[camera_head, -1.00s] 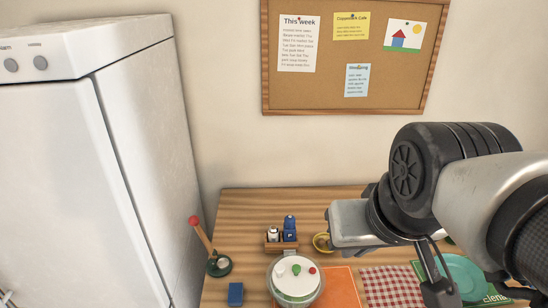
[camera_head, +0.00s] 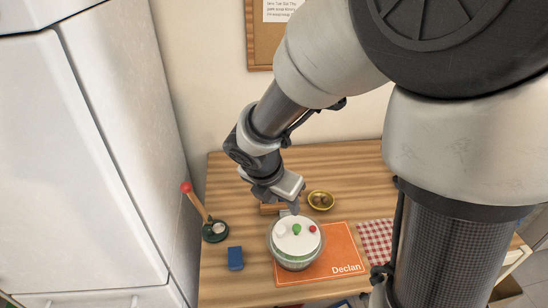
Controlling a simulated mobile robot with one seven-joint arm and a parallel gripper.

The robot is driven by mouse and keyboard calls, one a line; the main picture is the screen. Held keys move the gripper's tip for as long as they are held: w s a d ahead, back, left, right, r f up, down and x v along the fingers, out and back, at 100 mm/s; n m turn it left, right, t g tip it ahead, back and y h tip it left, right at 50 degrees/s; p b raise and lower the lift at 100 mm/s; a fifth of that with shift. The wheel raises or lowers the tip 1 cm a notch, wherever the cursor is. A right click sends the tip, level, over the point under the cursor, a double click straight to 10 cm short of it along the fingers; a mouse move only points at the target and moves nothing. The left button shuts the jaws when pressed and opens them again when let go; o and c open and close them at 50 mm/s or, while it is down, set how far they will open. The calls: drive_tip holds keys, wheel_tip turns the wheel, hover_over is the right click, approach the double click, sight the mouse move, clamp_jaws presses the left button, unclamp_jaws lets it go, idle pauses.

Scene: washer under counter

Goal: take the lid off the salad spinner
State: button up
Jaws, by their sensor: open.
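The salad spinner (camera_head: 293,262) is a clear round bowl with green inside, standing upright on the counter and partly over an orange mat. Its white lid (camera_head: 291,247) is on top, with a green knob (camera_head: 297,229) near the middle, a red button (camera_head: 313,229) at the right and a pale knob at the left. My gripper (camera_head: 293,208) is just behind and above the lid's far edge, pointing down. It looks empty. Its fingers are small and partly hidden in this view, and I cannot tell whether they touch the lid.
An orange mat marked "Declan" (camera_head: 345,258) lies under and right of the spinner. A blue block (camera_head: 235,258) and a red-topped lever device (camera_head: 214,231) stand left. A white fridge (camera_head: 100,150) borders the left. My arm hides the right side.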

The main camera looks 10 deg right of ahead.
drive_tip(key=b, duration=0.3)
hover_over(297, 227)
drive_tip(key=s+a, duration=0.1)
drive_tip(key=a, duration=0.1)
wheel_tip(297, 227, down, 10)
drive_tip(key=shift+s+b+x, duration=0.25)
drive_tip(key=shift+b+x, duration=0.3)
drive_tip(key=shift+x, duration=0.7)
drive_tip(key=shift+s+b+x, duration=0.2)
drive_tip(key=shift+b+x, duration=0.3)
drive_tip(key=shift+x, duration=0.7)
drive_tip(key=shift+d+f, duration=0.15)
drive_tip(key=shift+c, duration=0.3)
clamp_jaws()
